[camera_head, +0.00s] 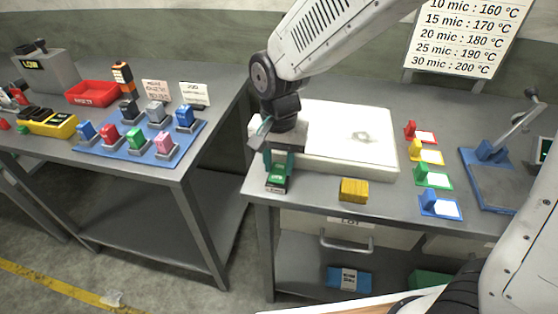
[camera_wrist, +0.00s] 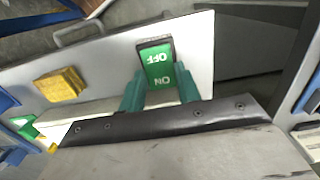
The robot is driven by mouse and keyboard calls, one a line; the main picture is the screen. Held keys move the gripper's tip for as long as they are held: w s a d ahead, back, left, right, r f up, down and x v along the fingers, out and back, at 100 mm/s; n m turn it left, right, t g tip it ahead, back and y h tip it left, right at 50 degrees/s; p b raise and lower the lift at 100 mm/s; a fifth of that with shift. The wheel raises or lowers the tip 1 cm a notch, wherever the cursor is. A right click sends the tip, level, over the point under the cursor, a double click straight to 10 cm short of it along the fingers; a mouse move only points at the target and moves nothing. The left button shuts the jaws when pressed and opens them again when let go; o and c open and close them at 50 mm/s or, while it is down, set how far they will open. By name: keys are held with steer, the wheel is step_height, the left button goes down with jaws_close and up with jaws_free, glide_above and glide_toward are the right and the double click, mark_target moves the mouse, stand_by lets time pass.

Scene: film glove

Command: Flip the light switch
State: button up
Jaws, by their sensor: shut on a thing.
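The light switch (camera_head: 276,181) is a green rocker in a dark frame at the front left corner of the right table. In the wrist view the switch (camera_wrist: 156,58) shows the words OFF and ON upside down, with ON nearer my gripper. My gripper (camera_head: 279,160) points down over it, with teal fingers. In the wrist view my gripper (camera_wrist: 160,92) has one finger on each side of the ON end, shut on the switch. The fingers hide the sides of that end. The rocker's exact tilt is hard to tell.
A yellow block (camera_head: 354,190) sits right of the switch at the table's front edge. A white slab (camera_head: 350,150) lies behind. Coloured blocks on cards, such as the blue one (camera_head: 440,207), stand farther right. A gap separates the left table (camera_head: 190,179).

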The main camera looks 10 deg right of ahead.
mark_target(279, 169)
steer(key=o, duration=1)
steer(key=shift+r, duration=0.1)
step_height(279, 169, up, 8)
steer(key=shift+w+f, duration=0.1)
steer(key=shift+f, duration=0.1)
